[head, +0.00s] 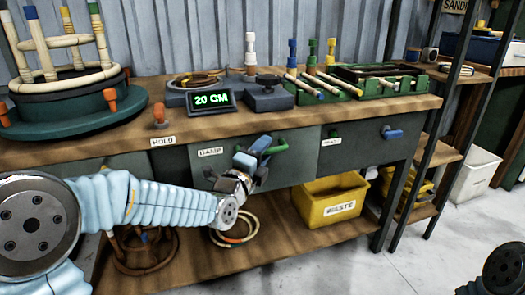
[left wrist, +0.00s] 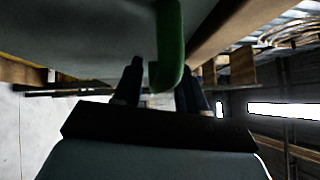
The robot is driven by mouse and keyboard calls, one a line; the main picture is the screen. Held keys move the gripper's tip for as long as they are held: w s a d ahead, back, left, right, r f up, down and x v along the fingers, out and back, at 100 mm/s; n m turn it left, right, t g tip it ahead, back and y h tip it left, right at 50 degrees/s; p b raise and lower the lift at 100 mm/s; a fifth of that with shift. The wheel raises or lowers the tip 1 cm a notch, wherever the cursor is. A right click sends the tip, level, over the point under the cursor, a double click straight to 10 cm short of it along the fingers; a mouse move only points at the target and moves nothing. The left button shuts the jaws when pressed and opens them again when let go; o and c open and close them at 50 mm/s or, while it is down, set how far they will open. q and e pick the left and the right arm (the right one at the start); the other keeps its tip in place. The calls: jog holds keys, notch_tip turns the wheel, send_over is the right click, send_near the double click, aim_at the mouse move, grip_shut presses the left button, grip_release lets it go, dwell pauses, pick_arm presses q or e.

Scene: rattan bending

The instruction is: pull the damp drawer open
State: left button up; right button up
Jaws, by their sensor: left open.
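The damp drawer (head: 298,168) is a grey-green front under the bench top, with a DAMP label (head: 210,151) at its upper left. Its front looks about flush with the bench, so it appears closed. My left gripper (head: 264,146) is at the drawer front, with its blue fingers hiding most of the handle. In the left wrist view the green handle (left wrist: 170,45) hangs between the two dark fingers of that gripper (left wrist: 160,88). The fingers are apart, one on each side of the handle. I cannot tell whether either touches it. My right gripper is out of view.
A yellow waste bin (head: 330,203) stands on the lower shelf below. Grey floor lies in front.

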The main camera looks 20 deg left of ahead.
pick_arm(q)
grip_shut()
dwell(0.4)
